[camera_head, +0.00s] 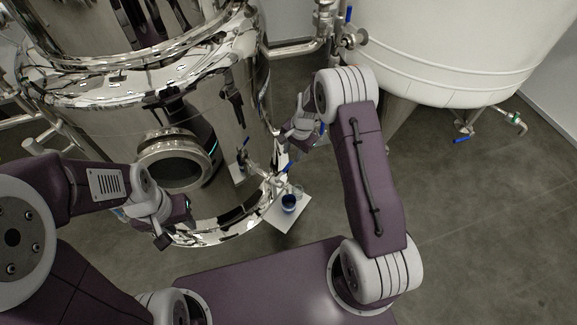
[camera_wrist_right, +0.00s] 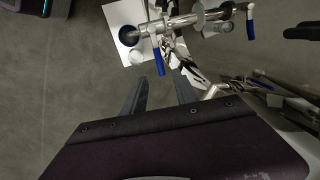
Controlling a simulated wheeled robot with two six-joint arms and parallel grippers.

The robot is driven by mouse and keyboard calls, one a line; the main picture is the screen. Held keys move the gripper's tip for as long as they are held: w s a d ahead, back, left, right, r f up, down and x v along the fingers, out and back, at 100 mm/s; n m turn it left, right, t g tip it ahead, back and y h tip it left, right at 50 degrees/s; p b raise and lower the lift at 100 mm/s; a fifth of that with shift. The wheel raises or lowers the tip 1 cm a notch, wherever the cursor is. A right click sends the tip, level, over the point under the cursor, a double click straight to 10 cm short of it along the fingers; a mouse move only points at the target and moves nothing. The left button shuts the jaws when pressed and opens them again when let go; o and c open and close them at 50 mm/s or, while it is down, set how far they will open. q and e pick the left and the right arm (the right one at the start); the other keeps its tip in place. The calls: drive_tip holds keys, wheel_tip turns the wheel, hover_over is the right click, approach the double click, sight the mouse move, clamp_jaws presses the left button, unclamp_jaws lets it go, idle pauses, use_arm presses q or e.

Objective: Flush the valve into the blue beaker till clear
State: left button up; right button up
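The blue beaker (camera_head: 289,203) stands on a white sheet (camera_head: 276,218) at the foot of the steel tank. It also shows in the right wrist view (camera_wrist_right: 128,36), partly under the valve outlet. A clear beaker (camera_wrist_right: 137,56) stands beside it. The steel valve (camera_wrist_right: 185,22) has a blue lever (camera_wrist_right: 159,62). My right gripper (camera_wrist_right: 159,78) is open, its two fingers apart, with the lever's lower end near the gap between the tips; contact cannot be told. My left gripper (camera_head: 163,240) is low, left of the sheet and apart from it; its finger opening is unclear.
The polished steel tank (camera_head: 225,110) with a round hatch (camera_head: 172,162) fills the left middle. A white tank (camera_head: 465,45) stands at the right, with its own blue-handled valve (camera_head: 462,139) below. More pipework (camera_wrist_right: 265,87) lies right of my right gripper. Grey floor is clear at right.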

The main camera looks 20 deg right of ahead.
sight(288, 165)
drive_tip(key=f+b, duration=0.1)
drive_tip(key=f, duration=0.1)
drive_tip(key=f+b, duration=0.1)
drive_tip(key=f, duration=0.2)
drive_tip(key=w+a+f+b, duration=0.1)
drive_tip(key=f+b, duration=0.1)
drive_tip(key=f, duration=0.1)
drive_tip(key=shift+w, duration=0.1)
drive_tip(key=shift+r, duration=0.1)
clamp_jaws()
idle(0.9)
